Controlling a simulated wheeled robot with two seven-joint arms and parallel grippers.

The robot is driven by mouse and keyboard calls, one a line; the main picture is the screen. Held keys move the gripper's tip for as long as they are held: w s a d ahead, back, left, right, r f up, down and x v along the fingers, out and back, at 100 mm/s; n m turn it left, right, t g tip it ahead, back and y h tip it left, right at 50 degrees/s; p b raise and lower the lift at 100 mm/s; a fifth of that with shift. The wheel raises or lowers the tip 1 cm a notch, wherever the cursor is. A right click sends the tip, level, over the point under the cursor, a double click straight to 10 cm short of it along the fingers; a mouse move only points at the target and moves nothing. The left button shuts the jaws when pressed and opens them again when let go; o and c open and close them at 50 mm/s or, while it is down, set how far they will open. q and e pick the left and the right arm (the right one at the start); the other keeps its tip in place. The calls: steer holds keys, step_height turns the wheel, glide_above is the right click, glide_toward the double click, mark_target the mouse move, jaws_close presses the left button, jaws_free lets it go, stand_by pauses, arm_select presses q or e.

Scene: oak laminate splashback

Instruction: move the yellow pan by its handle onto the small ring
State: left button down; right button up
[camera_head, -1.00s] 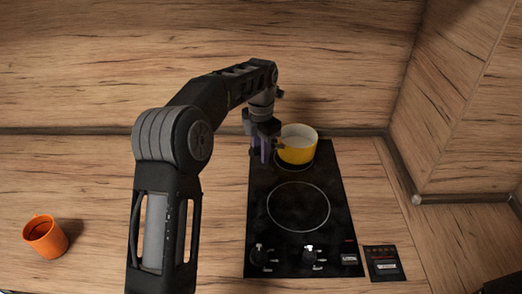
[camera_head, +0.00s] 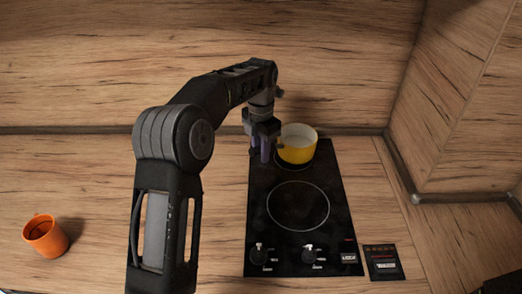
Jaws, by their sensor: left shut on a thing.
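The yellow pan (camera_head: 297,150) has a pale inside and sits at the back of the black hob, over the small ring (camera_head: 306,167), whose front edge shows below it. My left gripper (camera_head: 264,153) is at the pan's left side, pointing down, and is shut on the pan's handle. The handle itself is mostly hidden by the fingers. I cannot tell whether the pan's base touches the hob. My right gripper is not in view.
The large ring (camera_head: 298,206) at the front of the hob (camera_head: 341,226) is bare. Knobs (camera_head: 309,252) line its front edge. An orange mug (camera_head: 45,236) stands far left on the wooden worktop. A dark card (camera_head: 383,262) lies right of the hob. Wooden walls close the back and right.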

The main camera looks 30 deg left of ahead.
arm_select(q)
steer(key=shift+f+b, duration=0.4)
steer(key=shift+f, duration=0.1)
stand_by(0.5)
steer(key=c, duration=1.1)
jaws_free()
steer(key=shift+s+f, duration=0.1)
steer(key=shift+f, duration=0.05)
steer(key=shift+s, duration=0.1)
steer(key=shift+s+a+b, duration=0.3)
steer(key=shift+s+b, duration=0.15)
steer(key=shift+s, duration=0.05)
steer(key=shift+s+a+b, duration=0.25)
steer(key=shift+s+b, duration=0.15)
steer(key=shift+s, duration=0.1)
steer(key=shift+s+a+b, duration=0.3)
steer(key=shift+s+b, duration=0.05)
steer(key=shift+s, duration=0.35)
steer(key=shift+s+a+b, duration=0.25)
steer(key=shift+s+b, duration=0.1)
steer(key=shift+s, duration=0.3)
steer(key=shift+s+a+b, duration=0.3)
steer(key=shift+s+b, duration=0.05)
steer(key=shift+s, duration=0.35)
